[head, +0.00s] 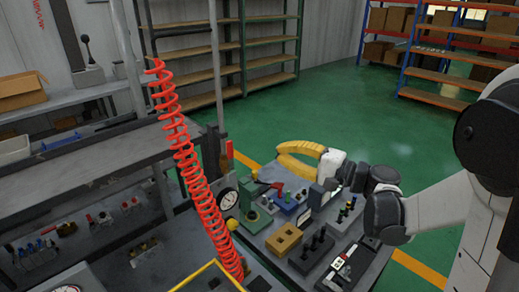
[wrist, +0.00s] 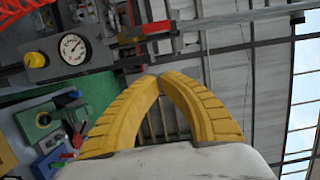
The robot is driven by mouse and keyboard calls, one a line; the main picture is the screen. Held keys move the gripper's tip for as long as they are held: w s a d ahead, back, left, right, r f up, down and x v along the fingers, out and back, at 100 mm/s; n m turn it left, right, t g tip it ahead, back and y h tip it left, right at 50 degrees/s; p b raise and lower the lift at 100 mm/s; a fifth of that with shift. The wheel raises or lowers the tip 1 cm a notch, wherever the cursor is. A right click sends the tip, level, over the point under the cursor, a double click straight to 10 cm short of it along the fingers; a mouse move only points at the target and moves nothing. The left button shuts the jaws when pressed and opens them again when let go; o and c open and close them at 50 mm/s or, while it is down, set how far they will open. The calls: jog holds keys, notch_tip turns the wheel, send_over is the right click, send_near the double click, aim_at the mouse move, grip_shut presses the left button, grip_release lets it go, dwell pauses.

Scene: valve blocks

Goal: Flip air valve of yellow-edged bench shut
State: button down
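The yellow-edged bench shows its yellow edge (head: 207,268) at the bottom of the head view. A round white gauge (head: 228,199) with a yellow knob (head: 232,225) stands at its side; the gauge also shows in the wrist view (wrist: 72,49). A red handle-like part (wrist: 157,27) lies beyond the gauge beside brass fittings (wrist: 126,41); it seems to be the air valve, and also shows upright in the head view (head: 229,149). My gripper (wrist: 159,77) has its yellow fingertips together with nothing between them. It is right of the valve, apart from it.
A red coiled hose (head: 190,165) hangs left of the gauge. Below my gripper, a grey table holds a green fixture (head: 252,212), a blue block (head: 288,204), a yellow block (head: 284,239) and a dark block with pegs (head: 312,252). Green floor lies open behind.

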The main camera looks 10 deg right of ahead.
aim_at(231, 156)
jog(key=w+a, duration=0.4)
jog(key=a, duration=0.6)
jog(key=shift+a, duration=0.1)
